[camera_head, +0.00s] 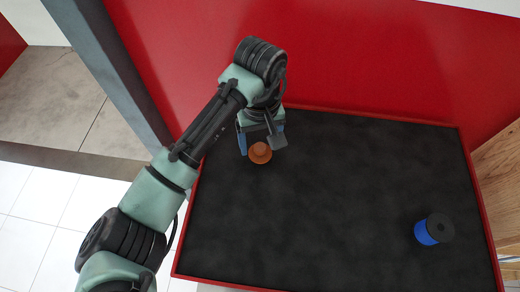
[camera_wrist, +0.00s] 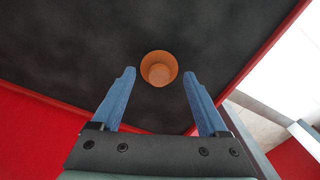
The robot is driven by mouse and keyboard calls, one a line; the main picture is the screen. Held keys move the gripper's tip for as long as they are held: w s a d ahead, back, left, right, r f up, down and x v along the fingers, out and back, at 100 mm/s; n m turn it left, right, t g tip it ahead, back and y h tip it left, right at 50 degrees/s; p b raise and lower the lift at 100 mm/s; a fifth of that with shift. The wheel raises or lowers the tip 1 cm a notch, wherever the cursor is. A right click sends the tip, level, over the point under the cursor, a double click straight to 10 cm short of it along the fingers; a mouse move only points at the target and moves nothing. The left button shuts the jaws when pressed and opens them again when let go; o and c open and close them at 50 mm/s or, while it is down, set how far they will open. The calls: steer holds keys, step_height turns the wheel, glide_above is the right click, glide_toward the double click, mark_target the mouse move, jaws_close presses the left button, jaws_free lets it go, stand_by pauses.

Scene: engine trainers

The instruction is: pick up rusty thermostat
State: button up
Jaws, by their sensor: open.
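The rusty thermostat (camera_head: 260,153) is a small orange-brown round piece with a wider rim and a raised middle. It sits on the black tabletop near the back left. My gripper (camera_head: 259,146) is over it with its fingers apart. In the wrist view the thermostat (camera_wrist: 158,68) lies just past and between the tips of the two blue fingers of my gripper (camera_wrist: 158,73), with a gap on both sides. It is not held. Contact with the fingers does not show.
A blue and black cylindrical piece (camera_head: 433,230) stands at the right of the black tabletop (camera_head: 320,215). The tabletop has a raised red edge (camera_head: 475,190), and a red wall (camera_head: 360,60) rises behind it. The middle of the top is clear.

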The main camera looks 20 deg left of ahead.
mark_target(260, 147)
step_height(260, 147, down, 4)
steer(key=shift+w+p, duration=0.15)
steer(key=shift+p, duration=0.15)
steer(key=c, duration=1.1)
